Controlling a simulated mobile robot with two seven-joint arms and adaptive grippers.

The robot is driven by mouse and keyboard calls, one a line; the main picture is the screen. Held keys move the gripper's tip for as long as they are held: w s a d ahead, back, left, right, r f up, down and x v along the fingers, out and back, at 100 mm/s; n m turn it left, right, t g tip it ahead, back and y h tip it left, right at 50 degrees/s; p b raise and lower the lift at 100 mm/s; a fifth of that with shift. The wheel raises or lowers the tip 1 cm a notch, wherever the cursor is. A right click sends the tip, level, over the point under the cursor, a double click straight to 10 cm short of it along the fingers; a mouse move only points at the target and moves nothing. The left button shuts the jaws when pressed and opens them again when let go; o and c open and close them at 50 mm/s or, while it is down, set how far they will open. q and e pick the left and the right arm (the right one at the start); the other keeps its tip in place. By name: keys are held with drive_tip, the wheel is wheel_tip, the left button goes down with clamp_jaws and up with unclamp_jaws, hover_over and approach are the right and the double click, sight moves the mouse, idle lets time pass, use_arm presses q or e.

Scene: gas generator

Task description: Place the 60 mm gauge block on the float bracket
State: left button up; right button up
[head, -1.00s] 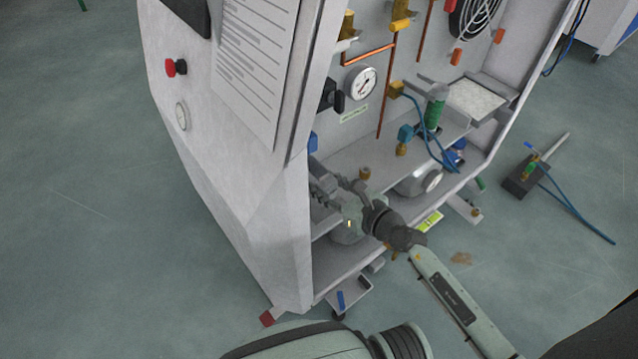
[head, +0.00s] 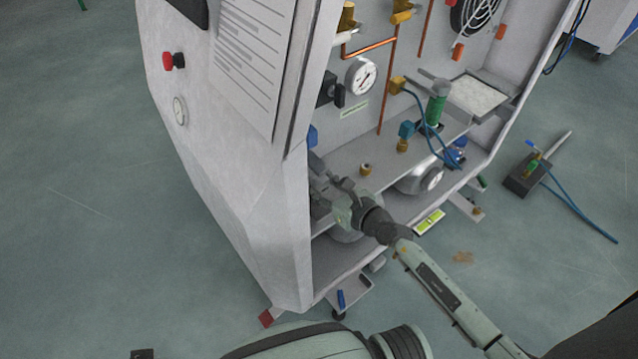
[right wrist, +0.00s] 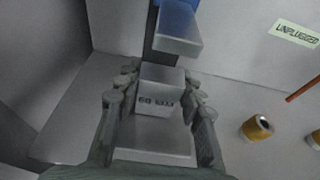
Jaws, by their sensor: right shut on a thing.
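My right gripper (head: 322,178) reaches into the left end of the cabinet's shelf in the head view. In the right wrist view its fingers (right wrist: 158,100) are shut on the sides of the grey 60 mm gauge block (right wrist: 161,78), whose marking reads upside down. A pale flat plate (right wrist: 150,149) lies below the block and looks like part of the float bracket; I cannot tell whether the block touches it. A blue part with a grey underside (right wrist: 179,38) is just beyond and above the block. The block is hidden in the head view. My left gripper is not in view.
The cabinet's left side wall (head: 285,215) stands close to my right gripper. A small brass fitting (head: 365,169) is on the shelf to its right. A pressure gauge (head: 361,76) and copper pipes are on the back panel. A green-handled tool (head: 435,110) stands farther right.

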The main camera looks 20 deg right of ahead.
drive_tip(key=shift+f, duration=0.15)
drive_tip(key=o, duration=1.3)
